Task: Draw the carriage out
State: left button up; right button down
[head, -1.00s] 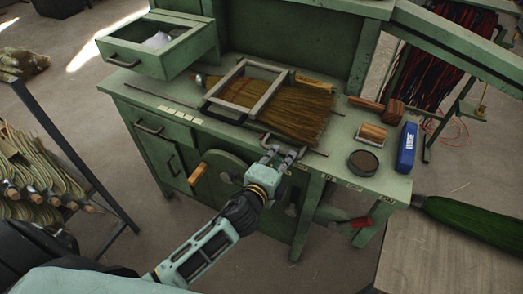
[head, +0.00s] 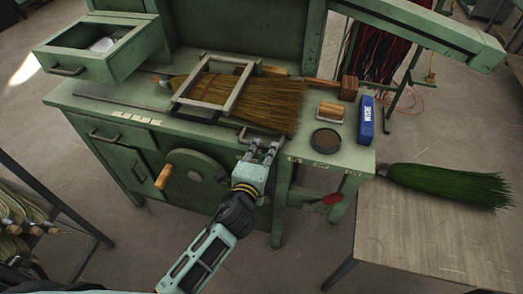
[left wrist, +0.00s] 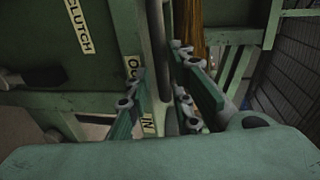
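The carriage, a grey rectangular metal frame (head: 178,98), lies on the green bench over a straw broom (head: 262,105). Its bar handle (head: 243,131) is at the bench's front edge. My left gripper (head: 262,151) is right at this handle, its two fingers apart and pointing to it. In the left wrist view the fingers of my left gripper (left wrist: 168,95) stand open, with a grey bar (left wrist: 156,40) running between them. I cannot tell whether they touch it. My right gripper is not in view.
A hand wheel with a wooden knob (head: 164,177) is on the bench front. A mallet (head: 347,87), round tin (head: 326,141) and blue box (head: 366,121) sit on the bench's right. A green broom (head: 450,185) lies on the right table. An open drawer (head: 95,62) juts out upper left.

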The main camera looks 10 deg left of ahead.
pick_arm(q)
jog(key=shift+o, duration=0.8)
jog(key=shift+r, duration=0.1)
jog(key=shift+a, duration=0.15)
jog(key=d+v, duration=0.1)
jog(key=v, duration=1)
jog(key=shift+s+a, duration=0.4)
jog(key=shift+s, duration=0.05)
jog(key=s+a+f+n+g, duration=0.1)
jog(key=s+f+n+g, duration=0.15)
jog(key=f, duration=0.85)
jog(key=s+a+f+n+g, duration=0.2)
jog(key=s+f+g, duration=0.15)
jog(key=f, duration=0.75)
jog(key=s+a+f+n+g, duration=0.15)
jog(key=s+f, duration=0.25)
jog(key=f, duration=0.7)
jog(key=s+a+f+n+g, duration=0.2)
jog(key=s+f, duration=0.4)
jog(key=s, duration=0.3)
jog(key=s+a+f+n+g+y, duration=0.1)
jog(key=s+a+f+n+g, duration=0.1)
jog(key=s+f+n, duration=0.3)
jog(key=s+a+f+n+g, duration=0.3)
jog(key=s+f, duration=0.3)
jog(key=s, duration=0.7)
jog(key=shift+a+f+n, duration=0.3)
jog(key=shift+a+f, duration=0.1)
